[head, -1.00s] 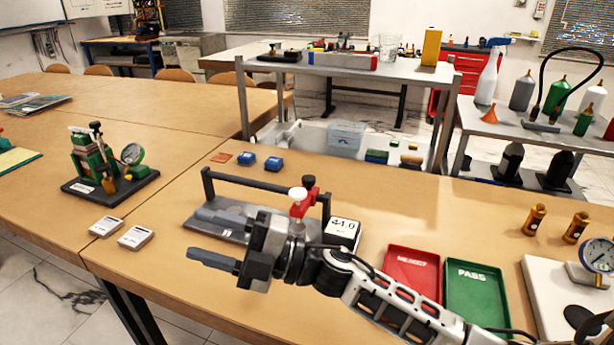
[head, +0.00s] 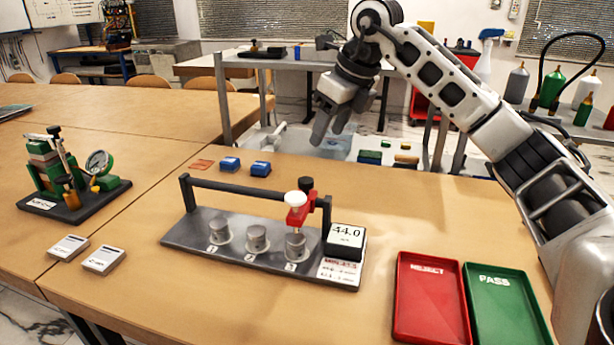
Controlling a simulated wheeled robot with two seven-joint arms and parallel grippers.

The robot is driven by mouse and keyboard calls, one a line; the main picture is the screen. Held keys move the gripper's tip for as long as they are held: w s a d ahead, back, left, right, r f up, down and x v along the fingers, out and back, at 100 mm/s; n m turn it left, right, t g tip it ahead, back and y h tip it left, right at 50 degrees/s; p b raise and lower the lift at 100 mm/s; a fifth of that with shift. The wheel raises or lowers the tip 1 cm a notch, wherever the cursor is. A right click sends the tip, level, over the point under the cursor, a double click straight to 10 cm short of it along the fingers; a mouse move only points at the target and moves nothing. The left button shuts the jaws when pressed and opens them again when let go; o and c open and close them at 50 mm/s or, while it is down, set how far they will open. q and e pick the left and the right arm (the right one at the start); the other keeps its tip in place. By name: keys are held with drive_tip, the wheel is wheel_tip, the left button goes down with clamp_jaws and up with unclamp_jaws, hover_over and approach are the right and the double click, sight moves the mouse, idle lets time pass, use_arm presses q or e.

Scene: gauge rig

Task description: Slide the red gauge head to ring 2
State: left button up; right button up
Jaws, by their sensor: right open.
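The red gauge head (head: 298,215) hangs on the dark rail (head: 240,195) at its right end, directly above ring 3 (head: 295,247). It has a white knob on top and a black knob behind. My right gripper (head: 331,128) is open and empty, raised above and behind the rig, fingers pointing down, clear of the gauge head. My left gripper is not in view.
A display box (head: 346,238) reading 44.0 stands at the rig's right end. A red reject tray (head: 430,310) and a green pass tray (head: 505,315) lie at the front right. Blue blocks (head: 260,169) lie behind the rig. A green-and-black device (head: 75,180) stands at left.

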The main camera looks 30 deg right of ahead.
sight(306, 180)
drive_tip(key=x, duration=1.2)
drive_tip(key=shift+w+a+f, duration=0.2)
drive_tip(key=shift+a+f, duration=0.05)
drive_tip(key=shift+f, duration=0.05)
